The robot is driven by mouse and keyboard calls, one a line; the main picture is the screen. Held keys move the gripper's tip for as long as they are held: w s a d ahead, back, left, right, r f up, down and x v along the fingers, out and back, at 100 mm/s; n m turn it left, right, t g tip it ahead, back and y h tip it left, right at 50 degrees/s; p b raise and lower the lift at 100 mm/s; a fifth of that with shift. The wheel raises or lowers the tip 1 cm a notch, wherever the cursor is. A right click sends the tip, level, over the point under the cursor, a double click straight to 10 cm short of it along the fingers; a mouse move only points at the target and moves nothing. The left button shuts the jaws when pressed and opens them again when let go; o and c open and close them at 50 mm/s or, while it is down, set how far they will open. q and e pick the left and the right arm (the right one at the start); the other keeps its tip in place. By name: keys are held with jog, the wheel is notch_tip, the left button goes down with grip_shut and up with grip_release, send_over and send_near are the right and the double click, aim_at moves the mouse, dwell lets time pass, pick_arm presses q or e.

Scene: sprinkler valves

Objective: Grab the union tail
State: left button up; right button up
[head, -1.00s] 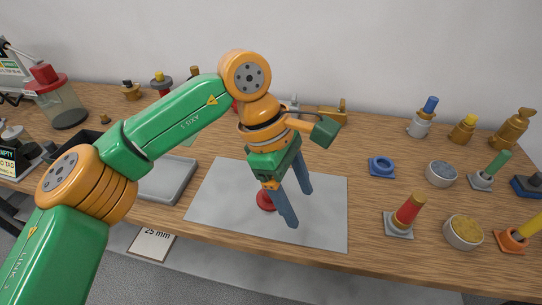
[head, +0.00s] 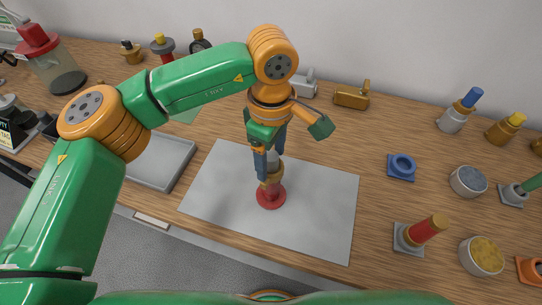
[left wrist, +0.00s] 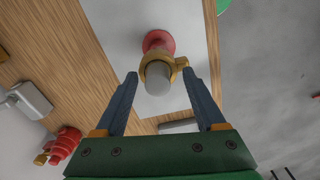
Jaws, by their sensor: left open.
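The union tail (head: 273,165) is a grey cylinder standing up from a brass-coloured nut (head: 271,185) over a red base (head: 270,197) on the pale mat (head: 320,205). In the left wrist view the grey tail (left wrist: 158,79) points toward the camera, with the brass nut (left wrist: 180,64) and the red base (left wrist: 159,41) beyond it. My left gripper (head: 269,163) points down over it, open. In the left wrist view its blue fingers (left wrist: 160,73) stand on either side of the tail, with gaps showing. My right gripper is out of view.
A grey tray (head: 160,161) lies left of the mat. A blue ring fitting (head: 402,167), a red-capped fitting (head: 425,230) and round tubs (head: 481,256) stand on the right. Brass (head: 351,97) and grey (head: 303,84) valve parts lie behind.

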pick_arm(q)
jog(key=shift+w+d+f, duration=0.1)
jog(key=shift+w+f, duration=0.05)
jog(key=shift+w, duration=0.1)
jog(key=shift+s, duration=0.15)
grip_shut()
